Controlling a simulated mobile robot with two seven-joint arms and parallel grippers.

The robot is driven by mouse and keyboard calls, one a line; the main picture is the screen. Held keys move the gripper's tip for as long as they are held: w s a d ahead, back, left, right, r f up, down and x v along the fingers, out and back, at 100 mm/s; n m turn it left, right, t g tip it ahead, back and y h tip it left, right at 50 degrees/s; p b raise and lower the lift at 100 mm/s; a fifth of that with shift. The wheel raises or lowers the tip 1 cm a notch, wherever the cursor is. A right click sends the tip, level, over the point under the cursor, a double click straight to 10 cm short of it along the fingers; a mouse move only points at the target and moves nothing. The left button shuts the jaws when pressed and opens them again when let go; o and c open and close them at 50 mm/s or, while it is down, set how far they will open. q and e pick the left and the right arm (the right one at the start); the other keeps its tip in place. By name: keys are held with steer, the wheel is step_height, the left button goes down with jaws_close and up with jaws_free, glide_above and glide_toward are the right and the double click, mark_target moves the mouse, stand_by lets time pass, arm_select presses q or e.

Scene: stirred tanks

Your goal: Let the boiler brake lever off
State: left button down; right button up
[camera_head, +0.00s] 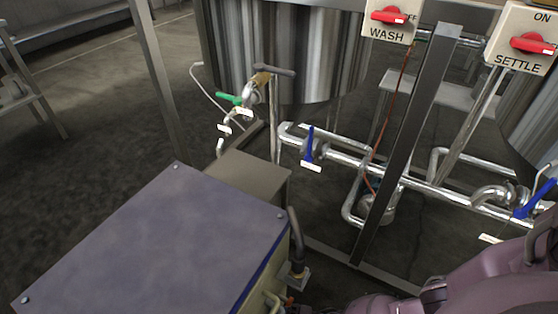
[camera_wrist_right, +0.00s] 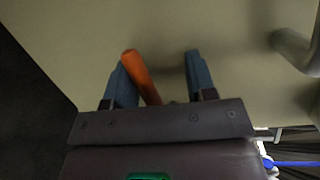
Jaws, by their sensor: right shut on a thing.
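An orange lever handle (camera_wrist_right: 140,76), which I take for the brake lever, stands between the fingers of my right gripper (camera_wrist_right: 158,68) in the right wrist view. The lever's base is hidden by the gripper body. Behind it is a plain beige panel (camera_wrist_right: 220,25). In the head view a large box with a blue-grey top (camera_head: 160,235), probably the boiler, fills the lower left. My mauve right arm (camera_head: 485,285) comes in at the lower right. My left gripper is in neither view.
A dark upright handle (camera_head: 296,235) stands beside the box's right side. Steel pipes with blue valve levers (camera_head: 309,145) and a steel tank (camera_head: 285,50) are behind. Red WASH (camera_head: 389,15) and SETTLE (camera_head: 533,44) switches are at the top right. Open floor lies at the left.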

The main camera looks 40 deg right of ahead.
steer(key=shift+s+d+r, duration=0.35)
steer(key=shift+s+d, duration=0.05)
steer(key=shift+d, duration=0.1)
steer(key=v, duration=1.1)
steer(key=shift+s+p, duration=0.3)
steer(key=shift+p, duration=0.05)
stand_by(0.5)
steer(key=shift+a, duration=0.1)
stand_by(0.4)
